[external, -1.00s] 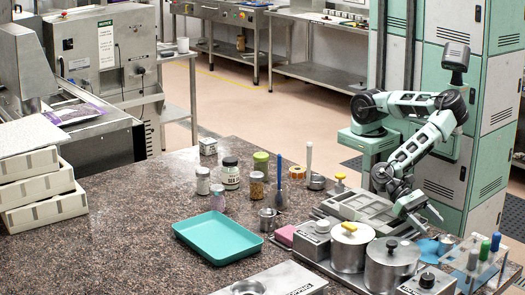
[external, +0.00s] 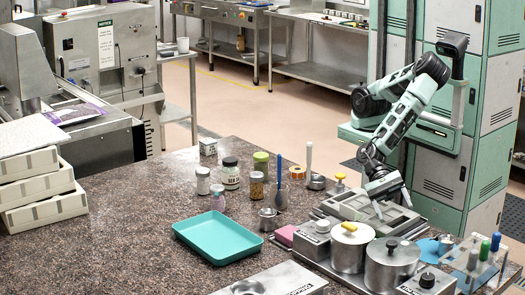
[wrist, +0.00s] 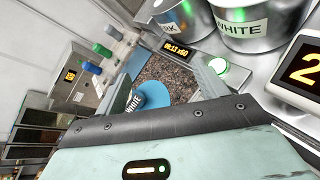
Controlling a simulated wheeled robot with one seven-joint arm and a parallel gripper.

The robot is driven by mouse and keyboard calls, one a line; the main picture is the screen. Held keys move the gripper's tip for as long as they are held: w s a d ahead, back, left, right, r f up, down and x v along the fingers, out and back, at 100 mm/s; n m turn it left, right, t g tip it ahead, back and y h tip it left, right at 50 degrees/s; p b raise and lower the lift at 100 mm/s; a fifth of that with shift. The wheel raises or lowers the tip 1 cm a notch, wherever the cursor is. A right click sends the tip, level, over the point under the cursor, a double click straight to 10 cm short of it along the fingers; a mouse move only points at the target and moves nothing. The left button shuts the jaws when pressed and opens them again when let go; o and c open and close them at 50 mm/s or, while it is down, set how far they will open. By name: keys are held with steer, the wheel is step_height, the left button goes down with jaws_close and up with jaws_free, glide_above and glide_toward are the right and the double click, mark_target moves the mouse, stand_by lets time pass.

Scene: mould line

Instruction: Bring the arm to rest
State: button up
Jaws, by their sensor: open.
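My gripper (external: 392,206) is open and empty, pointing down above the metal mould tray (external: 367,208) on the speckled counter (external: 130,258). My arm is bent, with its elbow high beside the green column. In the wrist view the two fingers of my gripper (wrist: 165,82) stand apart.
Two metal pots (external: 351,247) (external: 391,268) stand in front of my gripper. A clear rack (external: 474,262) with coloured-capped bottles is at the right. A teal tray (external: 218,237), jars (external: 231,173) and a pink block (external: 285,236) stand to the left. Open counter lies at the left front.

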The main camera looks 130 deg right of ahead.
steer(key=d+r+m+t+h+p, duration=0.1)
steer(key=d+r+m+h, duration=0.2)
steer(key=d+m, duration=0.5)
steer(key=d+r+m+h+p, duration=0.1)
steer(key=d+r+m+h, duration=0.25)
steer(key=m, duration=0.85)
steer(key=s+d+f+m+g+h+b, duration=0.1)
steer(key=s+d+m+g+h+b, duration=0.1)
steer(key=s+d+m, duration=0.5)
steer(key=s+d+f+m+g+h+b, duration=0.1)
steer(key=s+d+m+g+h+b, duration=0.2)
steer(key=s+d+m, duration=0.4)
steer(key=s+m+g+b, duration=0.1)
steer(key=s, duration=0.7)
steer(key=shift+s+m+g, duration=0.15)
steer(key=shift+m+g, duration=0.15)
steer(key=shift+g, duration=0.1)
